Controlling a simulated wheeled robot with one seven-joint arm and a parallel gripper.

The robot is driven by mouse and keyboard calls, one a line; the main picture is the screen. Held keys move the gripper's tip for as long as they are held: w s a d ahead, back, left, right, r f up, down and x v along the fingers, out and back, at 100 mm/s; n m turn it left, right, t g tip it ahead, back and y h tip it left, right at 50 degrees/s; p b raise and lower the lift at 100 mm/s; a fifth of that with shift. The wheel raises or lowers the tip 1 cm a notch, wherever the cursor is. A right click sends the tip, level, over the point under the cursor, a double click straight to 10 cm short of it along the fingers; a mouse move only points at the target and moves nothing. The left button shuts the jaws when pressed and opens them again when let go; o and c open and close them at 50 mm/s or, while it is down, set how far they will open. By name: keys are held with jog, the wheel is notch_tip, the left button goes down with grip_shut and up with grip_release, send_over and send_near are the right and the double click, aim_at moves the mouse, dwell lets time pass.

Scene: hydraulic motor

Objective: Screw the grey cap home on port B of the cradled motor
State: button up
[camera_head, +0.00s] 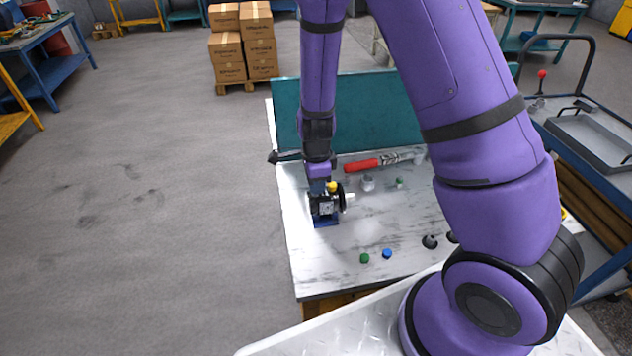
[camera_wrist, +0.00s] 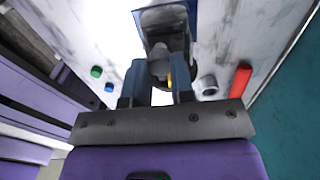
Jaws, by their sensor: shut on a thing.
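The motor (camera_head: 325,206) is a dark block with a light shaft pointing right, seated in a blue cradle (camera_head: 326,222) on the workbench. My gripper (camera_head: 319,186) points down onto the top of the motor. In the wrist view my gripper (camera_wrist: 159,82) has its two fingers closed around a round grey cap (camera_wrist: 160,68), right at the motor (camera_wrist: 166,22). A yellow cap (camera_head: 333,187) sits on the motor beside my gripper. The fingers hide the cap's lower edge and port B, so I cannot tell how deep its thread sits.
Loose on the workbench (camera_head: 330,268) are a green cap (camera_head: 365,258), a blue cap (camera_head: 387,253), a dark cap (camera_head: 430,241) and a grey fitting (camera_head: 368,184). A red-handled tool (camera_head: 362,165) lies before the teal back panel (camera_head: 375,110). The bench's front left is clear.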

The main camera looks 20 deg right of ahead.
jog(key=shift+f, duration=0.4)
grip_shut()
jog(key=shift+m, duration=1)
jog(key=o, duration=0.6)
grip_release()
jog(key=shift+o, duration=0.2)
jog(key=shift+r, duration=0.2)
jog(key=shift+r, duration=0.3)
jog(key=n, duration=1)
